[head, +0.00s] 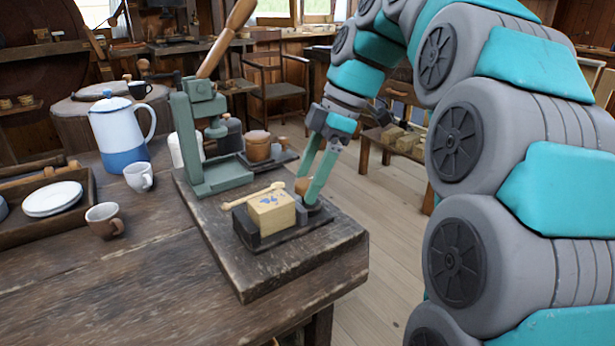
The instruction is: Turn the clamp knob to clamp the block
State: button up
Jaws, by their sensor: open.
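The tan wooden block (272,211) with blue marks on its top sits in a dark clamp (245,229) on a thick wooden board (315,262). A small brown rounded piece, seemingly the clamp knob (302,186), shows at the clamp's right end. My gripper (308,190) points down there with its green fingers open. The fingertips are around or right beside the knob; I cannot tell whether they touch it. The near finger partly hides the knob. The gap between block and clamp jaw on the right is hard to see.
A green press (208,165) with a wooden lever stands behind the clamp. A light wooden stick (254,196) lies behind the block. A pitcher (121,131), cups and a tray of plates (52,199) are at left. The table's front left is clear.

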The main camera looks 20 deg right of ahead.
jog(key=shift+c, duration=0.3)
grip_shut()
